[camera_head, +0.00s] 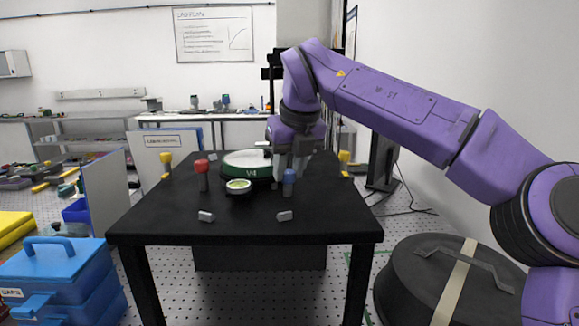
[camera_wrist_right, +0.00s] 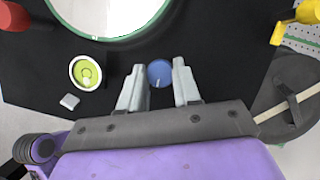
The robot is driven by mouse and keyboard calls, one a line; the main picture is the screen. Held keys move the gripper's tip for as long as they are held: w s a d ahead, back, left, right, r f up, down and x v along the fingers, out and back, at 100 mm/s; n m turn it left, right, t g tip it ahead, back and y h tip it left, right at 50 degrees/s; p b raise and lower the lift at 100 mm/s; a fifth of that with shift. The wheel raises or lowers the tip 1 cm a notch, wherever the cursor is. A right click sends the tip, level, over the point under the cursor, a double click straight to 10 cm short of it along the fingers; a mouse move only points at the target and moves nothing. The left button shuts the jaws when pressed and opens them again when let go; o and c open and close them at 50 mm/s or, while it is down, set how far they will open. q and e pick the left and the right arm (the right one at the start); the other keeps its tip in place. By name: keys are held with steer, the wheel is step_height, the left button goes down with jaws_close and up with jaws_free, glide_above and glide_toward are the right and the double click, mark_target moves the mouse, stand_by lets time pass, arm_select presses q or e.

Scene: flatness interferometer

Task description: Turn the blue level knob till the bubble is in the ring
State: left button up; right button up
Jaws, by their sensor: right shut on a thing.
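My right gripper (camera_head: 291,166) reaches down from above and is shut on the blue knob. The round bubble level (camera_head: 238,186) has a white rim and a yellow-green face, and lies left of the knob. In the right wrist view the level (camera_wrist_right: 86,72) shows a small ring mark near its middle; the bubble's exact place is too small to tell. My left gripper is not in view.
A green-rimmed round instrument (camera_head: 248,165) sits behind the level. Small grey blocks (camera_head: 206,216) (camera_head: 285,216) lie near the front edge. The table's front strip is otherwise clear.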

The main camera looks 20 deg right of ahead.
steer(key=m+h, duration=0.1)
steer(key=m, duration=0.3)
steer(key=shift+a+h, duration=0.1)
steer(key=shift+h, duration=0.2)
steer(key=shift+a+m+g+h+p, duration=0.1)
steer(key=shift+m+g+h+p, duration=0.25)
steer(key=shift+m, duration=0.75)
steer(key=shift+m+g+h+p, duration=0.15)
steer(key=shift+m+h+p, duration=0.25)
steer(key=shift+m, duration=0.7)
steer(key=o, duration=1)
steer(key=shift+r, duration=0.1)
steer(key=p+v, duration=0.2)
steer(key=v, duration=0.8)
steer(key=shift+a+r+p, duration=0.1)
steer(key=shift+r+p, duration=0.1)
steer(key=shift+p, duration=0.2)
